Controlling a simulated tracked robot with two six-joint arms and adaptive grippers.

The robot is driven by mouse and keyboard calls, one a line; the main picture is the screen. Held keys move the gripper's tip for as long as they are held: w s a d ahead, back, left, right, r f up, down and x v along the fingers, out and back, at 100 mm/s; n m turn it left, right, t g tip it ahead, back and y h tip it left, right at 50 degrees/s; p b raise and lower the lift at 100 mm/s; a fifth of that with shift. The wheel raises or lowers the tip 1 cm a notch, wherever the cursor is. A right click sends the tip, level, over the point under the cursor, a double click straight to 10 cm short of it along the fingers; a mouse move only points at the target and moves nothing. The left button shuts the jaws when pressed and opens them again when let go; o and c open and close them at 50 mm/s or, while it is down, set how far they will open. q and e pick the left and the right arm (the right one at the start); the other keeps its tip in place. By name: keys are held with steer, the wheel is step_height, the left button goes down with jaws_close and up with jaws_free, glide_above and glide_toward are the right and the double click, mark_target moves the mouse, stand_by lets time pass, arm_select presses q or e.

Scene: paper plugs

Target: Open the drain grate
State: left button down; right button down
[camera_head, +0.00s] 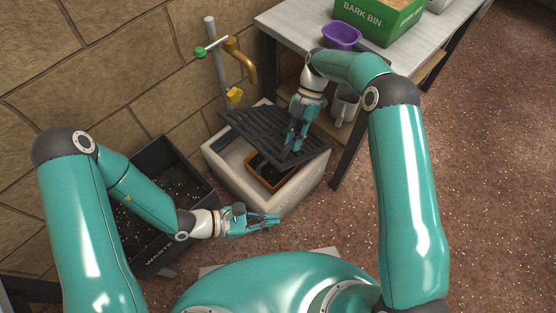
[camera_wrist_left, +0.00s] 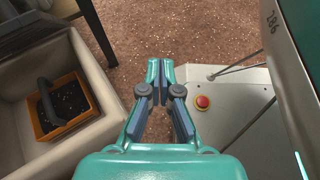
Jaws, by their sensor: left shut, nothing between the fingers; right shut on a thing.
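A table (camera_head: 290,22) with a purple bowl (camera_head: 341,36) and green bark bin (camera_head: 378,20) stands right.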

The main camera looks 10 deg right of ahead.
mark_target(278, 162)
steer(key=shift+w+d+f, duration=0.15)
steer(key=shift+d+f, duration=0.05)
steer(key=shift+d, duration=0.05)
arm_select(q)
steer(key=w+a+f+n+t+y, duration=0.2)
steer(key=w+a+n+t, duration=0.2)
steer(key=w+n+t, duration=0.55)
steer(key=shift+w+d+f+m+g, duration=0.1)
steer(key=shift+w+d+m+g, duration=0.25)
steer(key=shift+w+d, duration=1.15)
steer(key=shift+w+d+f+m+g, duration=0.1)
steer(key=shift+w+d+m+g, duration=0.25)
steer(key=shift+w+d, duration=1.15)
steer(key=shift+w+d+m+g, duration=0.25)
steer(key=shift+w+d+m, duration=0.2)
steer(key=shift+w+d, duration=1)
steer(key=shift+s+d, duration=0.25)
steer(key=shift+s, duration=0.05)
